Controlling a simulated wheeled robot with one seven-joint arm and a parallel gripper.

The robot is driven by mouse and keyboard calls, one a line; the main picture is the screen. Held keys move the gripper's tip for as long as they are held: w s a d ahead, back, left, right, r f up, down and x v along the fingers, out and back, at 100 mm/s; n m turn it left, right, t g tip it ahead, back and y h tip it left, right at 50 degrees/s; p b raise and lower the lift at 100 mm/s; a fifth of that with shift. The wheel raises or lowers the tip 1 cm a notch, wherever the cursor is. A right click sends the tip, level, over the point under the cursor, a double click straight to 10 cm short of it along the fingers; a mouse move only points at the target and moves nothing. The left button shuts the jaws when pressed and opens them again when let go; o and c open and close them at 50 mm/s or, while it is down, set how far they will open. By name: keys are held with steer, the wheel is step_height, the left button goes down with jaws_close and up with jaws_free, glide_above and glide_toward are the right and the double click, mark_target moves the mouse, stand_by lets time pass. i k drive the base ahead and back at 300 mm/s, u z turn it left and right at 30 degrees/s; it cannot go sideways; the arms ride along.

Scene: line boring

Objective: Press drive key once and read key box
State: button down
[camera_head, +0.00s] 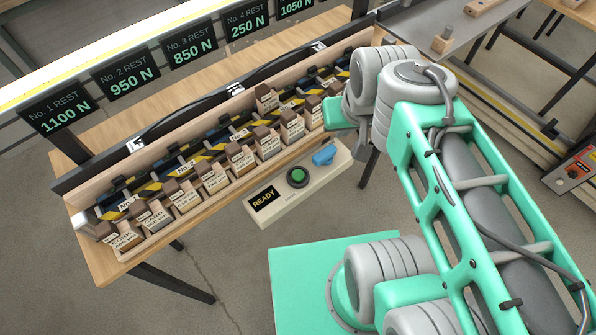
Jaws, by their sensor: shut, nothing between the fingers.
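A pale control box (287,206) sits along the front edge of the wooden bench. Its black display (264,198) reads "READY" in yellow letters. Beside the display is a round green button (297,176) in a dark ring. A blue raised piece (324,155) is at the box's right end. I cannot tell from the picture which of these is the drive key. My gripper (338,114) is just above and right of the blue piece in the picture, partly hidden by my wrist. It is shut and empty, and it looks apart from the box.
A long open wooden case (168,242) on the bench (112,268) holds several tagged wooden blocks and yellow-black striped bars. Behind it, black signs (127,79) show rest loads in newtons. A grey shelf (445,25) stands at upper right. Floor below the control box is open.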

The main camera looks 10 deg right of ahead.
mark_target(297, 175)
steer(key=u, duration=0.65)
steer(key=k, duration=0.9)
steer(key=u, duration=1.15)
steer(key=k, duration=0.5)
steer(key=u, duration=0.25)
steer(key=i, duration=0.65)
steer(key=u, duration=0.45)
